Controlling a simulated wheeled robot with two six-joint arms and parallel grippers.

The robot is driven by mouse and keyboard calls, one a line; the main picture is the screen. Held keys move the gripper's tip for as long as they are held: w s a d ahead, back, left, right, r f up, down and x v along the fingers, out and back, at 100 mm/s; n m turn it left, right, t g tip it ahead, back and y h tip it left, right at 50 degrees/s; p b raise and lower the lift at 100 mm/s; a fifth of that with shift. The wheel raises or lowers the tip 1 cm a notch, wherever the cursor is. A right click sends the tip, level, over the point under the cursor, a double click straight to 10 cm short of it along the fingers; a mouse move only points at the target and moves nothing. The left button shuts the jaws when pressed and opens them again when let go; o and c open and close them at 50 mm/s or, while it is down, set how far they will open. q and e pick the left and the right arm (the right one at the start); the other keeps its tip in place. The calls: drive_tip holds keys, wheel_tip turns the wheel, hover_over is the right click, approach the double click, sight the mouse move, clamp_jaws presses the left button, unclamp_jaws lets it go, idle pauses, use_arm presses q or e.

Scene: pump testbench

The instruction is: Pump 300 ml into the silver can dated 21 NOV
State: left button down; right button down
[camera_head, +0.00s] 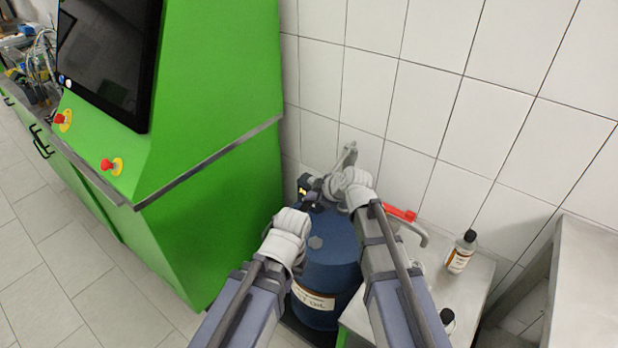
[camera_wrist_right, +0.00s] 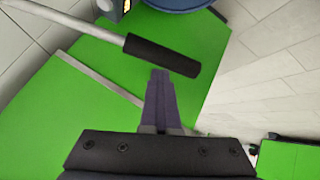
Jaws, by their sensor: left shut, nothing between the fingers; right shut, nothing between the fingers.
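A blue drum (camera_head: 330,262) with a white oil label stands between the green bench and a small metal table. A silver pump lever with a black grip (camera_wrist_right: 160,55) crosses the right wrist view. My right gripper (camera_wrist_right: 160,76) is shut and empty, its tips at the lower edge of the grip; I cannot tell whether they touch. A dark meter with a yellow display (camera_head: 305,186) is by the drum top and shows partly in the wrist view (camera_wrist_right: 126,5). My left gripper (camera_head: 309,207) is shut and empty above the drum. I see no silver can dated 21 NOV.
The green bench (camera_head: 215,190) with a dark screen and red buttons fills the left. A grey spout with a red lever (camera_head: 400,213) is over the small table (camera_head: 478,275). A black-capped bottle (camera_head: 461,252) and another (camera_head: 447,318) stand there. A tiled wall is behind.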

drive_tip(key=shift+r, duration=0.1)
wheel_tip(320, 180, up, 10)
drive_tip(key=p, duration=1)
drive_tip(key=shift+w+d, duration=0.35)
drive_tip(key=shift+w, duration=0.1)
idle(0.5)
drive_tip(key=r+p, duration=0.5)
drive_tip(key=shift+w+d, duration=0.15)
drive_tip(key=shift+w, duration=0.05)
idle(0.3)
idle(0.4)
